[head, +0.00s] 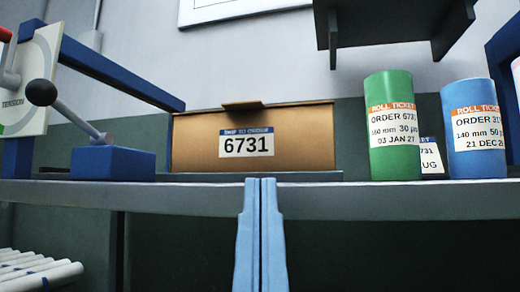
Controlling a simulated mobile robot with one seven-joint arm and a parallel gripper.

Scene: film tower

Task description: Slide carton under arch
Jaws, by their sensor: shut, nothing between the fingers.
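A brown carton (200,150) with a white and blue label reading 6731 stands upright on the grey shelf in the head view. A small flap or tab (243,105) sticks out at the top of its front. My gripper (260,184) is in front of the shelf's front edge, below the carton in the picture. Its two light blue fingers are together, pointing up, with nothing between them. They look apart from the carton. A dark overhead structure (392,22) with legs hanging down is at the upper right; I cannot tell whether it is the arch.
A green roll (392,148) and a blue roll (472,155) stand right of the carton, with a label partly hidden between them. A blue block with a black-knobbed lever (112,163) stands at left, below a blue bar (120,76). White rollers (35,272) are lower left.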

